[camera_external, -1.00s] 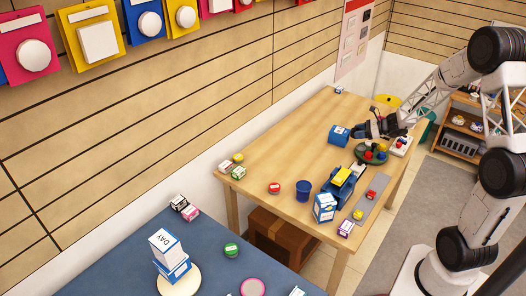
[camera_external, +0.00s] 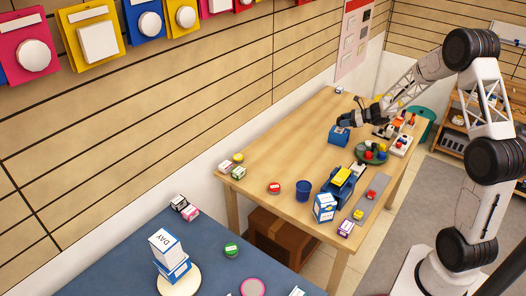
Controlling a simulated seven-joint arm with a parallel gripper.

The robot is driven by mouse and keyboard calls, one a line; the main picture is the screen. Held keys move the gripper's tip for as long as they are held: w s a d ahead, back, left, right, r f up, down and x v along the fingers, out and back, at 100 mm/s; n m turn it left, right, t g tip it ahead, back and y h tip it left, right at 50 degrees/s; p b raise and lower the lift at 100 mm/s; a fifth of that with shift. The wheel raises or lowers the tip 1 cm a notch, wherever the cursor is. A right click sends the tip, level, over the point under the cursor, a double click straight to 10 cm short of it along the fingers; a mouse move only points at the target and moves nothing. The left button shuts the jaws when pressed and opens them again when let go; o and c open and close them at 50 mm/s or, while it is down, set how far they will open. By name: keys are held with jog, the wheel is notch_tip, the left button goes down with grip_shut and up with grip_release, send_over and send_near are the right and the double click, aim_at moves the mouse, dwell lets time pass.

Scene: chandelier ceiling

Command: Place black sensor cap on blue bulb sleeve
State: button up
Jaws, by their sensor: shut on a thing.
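The gripper is shut on a small dark thing, which I take to be the black sensor cap. The cap is hard to tell apart from the black fingers at this size. I cannot tell whether it touches the box.
A round green tray (camera_external: 360,155) with several coloured pieces stands right of the box. A white tray (camera_external: 402,146) lies beyond it. A blue cup (camera_external: 303,190), a blue-and-white box (camera_external: 324,207) and a grey strip (camera_external: 371,198) are nearer. The table's left middle is mostly clear.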

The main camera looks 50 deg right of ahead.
aim_at(343, 131)
dwell(0.3)
jog(key=shift+f, duration=1.75)
jog(key=o, duration=0.9)
jog(key=shift+f, duration=0.15)
jog(key=shift+r, duration=0.2)
jog(key=v, duration=1.2)
jog(key=shift+d, duration=0.1)
